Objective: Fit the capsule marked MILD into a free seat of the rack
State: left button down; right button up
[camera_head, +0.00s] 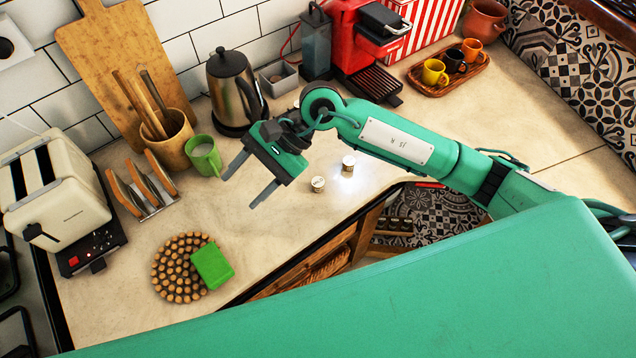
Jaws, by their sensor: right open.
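Two small pale capsules stand on the counter (285,215): one nearer capsule (318,184) and one farther right capsule (348,165). Their lettering is too small to read, so I cannot tell which is marked MILD. My right gripper (240,192) is open and empty above the counter, left of both capsules, its fingers pointing down-left. A slotted wood-and-metal rack (143,193) stands at the left. I cannot tell whether it is the capsule rack, and I see no round seats in it. My left gripper is not in view.
A green mug (204,156), kettle (234,88) and utensil pot (174,140) stand behind my right gripper. A toaster (55,195) is at far left. A round trivet (172,278) with a green sponge (212,266) lies in front. A red coffee machine (360,42) stands at the back.

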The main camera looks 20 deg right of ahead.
jog(key=w+d+f+n+t+h, duration=0.1)
jog(key=w+d+f+n+h, duration=0.3)
jog(key=d, duration=0.3)
jog(key=t+h+p, duration=0.2)
jog(key=h+p, duration=0.1)
jog(key=h, duration=0.3)
send_over(318, 181)
jog(key=f, duration=0.7)
jog(key=shift+d+f, duration=0.25)
jog(key=shift+f, duration=0.1)
jog(key=shift+a+f+p, duration=0.1)
jog(key=shift+f+p, duration=0.3)
jog(key=shift+f, duration=0.05)
notch_tip(318, 181, down, 4)
jog(key=shift+s+a+r+p, duration=0.1)
jog(key=shift+s+a+p, duration=0.05)
jog(key=shift+p, duration=0.95)
jog(key=shift+f, duration=0.35)
jog(key=c, duration=1)
jog(key=shift+r, duration=0.1)
